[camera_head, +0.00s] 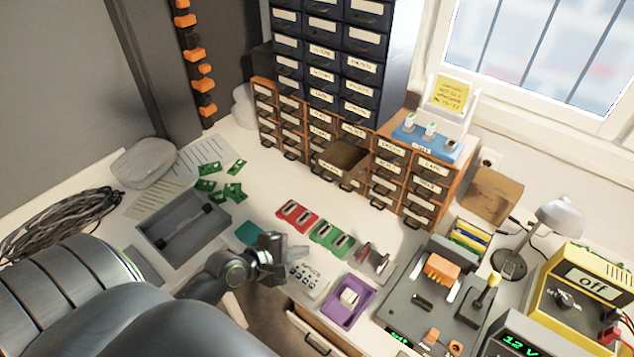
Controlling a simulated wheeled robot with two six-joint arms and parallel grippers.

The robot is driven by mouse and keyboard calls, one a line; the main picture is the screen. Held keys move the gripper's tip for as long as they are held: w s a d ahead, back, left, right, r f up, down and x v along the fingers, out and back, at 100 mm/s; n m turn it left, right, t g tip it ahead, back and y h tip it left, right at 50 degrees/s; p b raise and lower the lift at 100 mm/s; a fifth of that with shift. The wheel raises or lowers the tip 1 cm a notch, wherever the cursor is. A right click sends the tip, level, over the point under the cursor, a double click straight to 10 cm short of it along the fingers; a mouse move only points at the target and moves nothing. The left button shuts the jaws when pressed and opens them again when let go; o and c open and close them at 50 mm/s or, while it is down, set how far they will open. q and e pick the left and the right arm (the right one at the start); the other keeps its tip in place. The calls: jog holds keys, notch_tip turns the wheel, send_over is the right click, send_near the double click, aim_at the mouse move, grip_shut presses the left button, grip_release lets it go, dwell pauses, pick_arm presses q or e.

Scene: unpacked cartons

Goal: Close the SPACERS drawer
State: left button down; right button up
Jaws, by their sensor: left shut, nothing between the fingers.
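A wooden cabinet of small labelled drawers (408,192) stands at the back of the white bench. One of its drawers (341,160) is pulled out in the middle and its inside shows. Its label is too small to read, so I cannot tell whether it says SPACERS. My left gripper (292,254) is shut and empty above the front of the bench, well apart from the open drawer and nearer to me. My right gripper is not in view.
Red (297,215) and green (332,238) holders lie between my left gripper and the cabinet. A purple tray (366,314) and a grey fixture (399,306) are to the right. A grey tray (163,235) and green boards (208,169) are to the left. Dark drawers (322,56) stand behind.

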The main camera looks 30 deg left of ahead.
pick_arm(q)
jog(key=w+a+r+n+t+y, duration=0.35)
jog(key=w+a+n, duration=0.5)
jog(key=n, duration=0.65)
jog(key=b, duration=0.3)
send_near(341, 163)
jog(key=s, duration=0.2)
jog(key=s+t, duration=0.1)
jog(key=shift+s+d+f+h, duration=0.1)
jog(key=shift+s+f+h, duration=0.15)
jog(key=shift+f+h, duration=0.15)
jog(key=w+b, duration=0.1)
jog(key=w, duration=0.2)
jog(key=w+b, duration=0.1)
jog(key=w, duration=0.3)
jog(key=w+d+b, duration=0.1)
jog(key=w, duration=0.3)
jog(key=shift+w+f+b, duration=0.1)
jog(key=shift+w+b, duration=0.1)
jog(key=shift+b, duration=0.1)
jog(key=shift+w+r, duration=0.1)
jog(key=shift+r, duration=0.35)
